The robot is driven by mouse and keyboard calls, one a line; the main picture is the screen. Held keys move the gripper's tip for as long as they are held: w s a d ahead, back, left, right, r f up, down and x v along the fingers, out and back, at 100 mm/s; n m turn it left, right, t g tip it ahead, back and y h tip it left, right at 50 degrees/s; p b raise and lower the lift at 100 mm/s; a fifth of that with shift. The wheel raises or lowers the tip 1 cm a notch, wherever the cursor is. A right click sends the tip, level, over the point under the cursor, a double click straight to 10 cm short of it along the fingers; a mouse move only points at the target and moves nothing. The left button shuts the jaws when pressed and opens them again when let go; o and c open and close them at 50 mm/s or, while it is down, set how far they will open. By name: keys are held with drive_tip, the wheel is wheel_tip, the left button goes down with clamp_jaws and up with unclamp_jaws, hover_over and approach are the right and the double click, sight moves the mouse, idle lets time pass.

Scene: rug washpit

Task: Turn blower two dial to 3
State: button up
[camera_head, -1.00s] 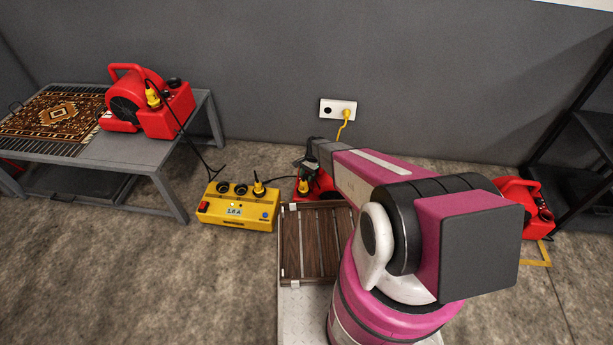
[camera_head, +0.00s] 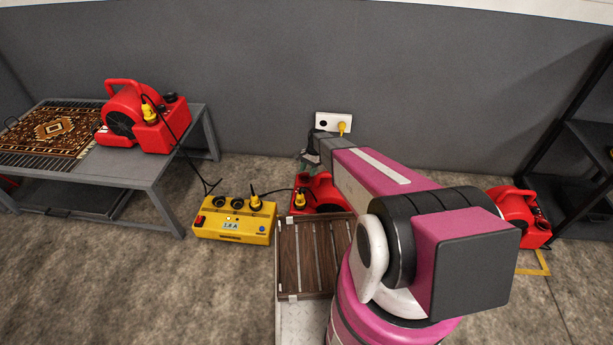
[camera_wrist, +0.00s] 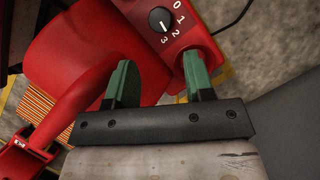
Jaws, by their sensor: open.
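The red blower (camera_head: 322,194) on the floor by the wall is partly hidden by my arm in the head view. In the wrist view its red housing (camera_wrist: 80,52) carries a black dial (camera_wrist: 161,18) with the numbers 0, 1, 2 and 3 around it. The dial's white mark points toward the 3. My gripper (camera_wrist: 158,66) is open, its two green fingers apart, with nothing held between them. The dial lies beyond the fingertips and is not touched. In the head view my gripper (camera_head: 311,158) is above the blower, small and dark. No blower number is readable.
A yellow power box (camera_head: 235,226) with a small display stands on the floor at left. Another red blower (camera_head: 147,118) and a rug (camera_head: 50,130) sit on a grey table. A third blower (camera_head: 519,216) stands at right.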

sight(303, 189)
drive_tip(key=shift+o, duration=0.3)
drive_tip(key=shift+r, duration=0.1)
drive_tip(key=s+a+t+h, duration=0.1)
drive_tip(key=s+a+f+t+h, duration=0.1)
drive_tip(key=s+a+t+h, duration=0.1)
drive_tip(key=shift+s, duration=0.1)
wheel_tip(303, 189, down, 9)
drive_tip(key=shift+f, duration=0.15)
idle(0.5)
drive_tip(key=c, duration=0.7)
